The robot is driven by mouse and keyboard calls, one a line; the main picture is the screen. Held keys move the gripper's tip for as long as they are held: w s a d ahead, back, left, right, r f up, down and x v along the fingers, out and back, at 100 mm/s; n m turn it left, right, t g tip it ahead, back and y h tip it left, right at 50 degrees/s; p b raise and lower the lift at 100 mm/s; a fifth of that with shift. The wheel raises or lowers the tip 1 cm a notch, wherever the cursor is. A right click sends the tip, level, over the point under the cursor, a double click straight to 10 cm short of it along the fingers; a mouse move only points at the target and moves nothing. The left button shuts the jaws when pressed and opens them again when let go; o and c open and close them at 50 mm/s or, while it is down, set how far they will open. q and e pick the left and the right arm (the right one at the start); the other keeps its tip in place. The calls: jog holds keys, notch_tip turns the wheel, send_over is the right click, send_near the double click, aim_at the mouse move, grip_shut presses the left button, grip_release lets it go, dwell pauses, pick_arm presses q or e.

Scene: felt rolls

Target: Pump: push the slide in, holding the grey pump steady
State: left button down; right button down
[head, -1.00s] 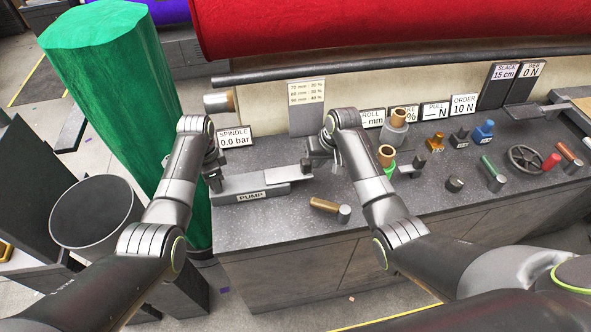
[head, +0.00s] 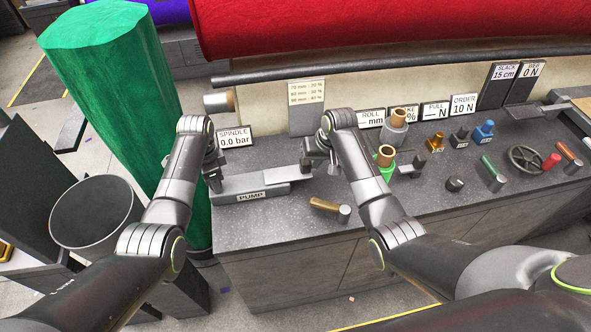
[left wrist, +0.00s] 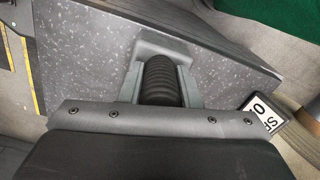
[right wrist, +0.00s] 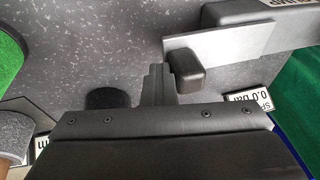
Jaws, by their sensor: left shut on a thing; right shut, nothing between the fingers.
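The grey pump (head: 232,186) lies on the dark speckled bench, with its PUMP label facing front. Its flat slide (head: 265,177) sticks out to the right and ends in a dark block (head: 306,166); both show in the right wrist view, slide (right wrist: 215,45) and block (right wrist: 187,71). My left gripper (head: 214,178) is shut on the pump's black ribbed grip (left wrist: 160,82) at its left end. My right gripper (head: 332,165) is shut and empty, just beyond the block. In the right wrist view its fingers (right wrist: 157,84) are right beside the block; I cannot tell whether they touch.
The spindle display (head: 235,138) behind the pump reads 0.0 bar. A brown-handled tool (head: 325,205) lies in front of the slide. Spools, including one with a green base (head: 386,157), stand right of my right gripper. The bench front between pump and edge is clear.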

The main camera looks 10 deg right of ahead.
aim_at(296, 170)
jog(key=shift+a, duration=2.55)
jog(key=shift+d, duration=0.15)
pick_arm(q)
jog(key=shift+f, duration=0.1)
pick_arm(e)
jog(key=shift+r, duration=1.7)
jog(key=shift+d+r, duration=0.1)
jog(key=shift+d+r, duration=0.25)
jog(key=shift+r, duration=0.6)
jog(key=shift+d+r, duration=0.2)
jog(key=shift+r, duration=0.65)
pick_arm(q)
jog(key=c, duration=1)
grip_release()
